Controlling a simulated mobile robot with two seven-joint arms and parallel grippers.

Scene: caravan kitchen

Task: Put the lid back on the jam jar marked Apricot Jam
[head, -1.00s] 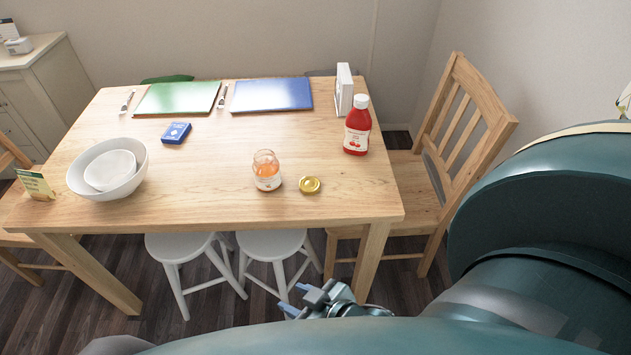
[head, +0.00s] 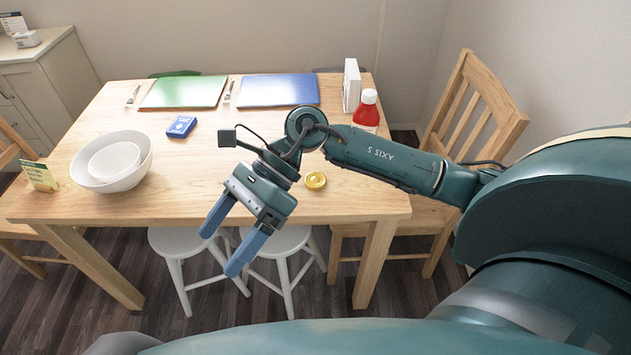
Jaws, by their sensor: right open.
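The gold lid (head: 315,180) lies flat on the wooden table (head: 200,207) near its front edge, just right of my right gripper's wrist. The jam jar is hidden now behind my right arm and gripper. A second earlier it stood open, with orange jam inside, left of the lid. My right gripper (head: 221,248) is open and empty. Its two blue fingers point down and to the left, in front of the table's front edge as seen from the head. My left gripper is not in view.
White nested bowls (head: 112,161) and a small green card (head: 39,176) stand at the left. A red bottle (head: 366,111) stands at the back right, partly behind my arm. A blue box (head: 181,127), green mat (head: 184,92) and blue mat (head: 278,90) lie behind. Stools (head: 278,243) stand below.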

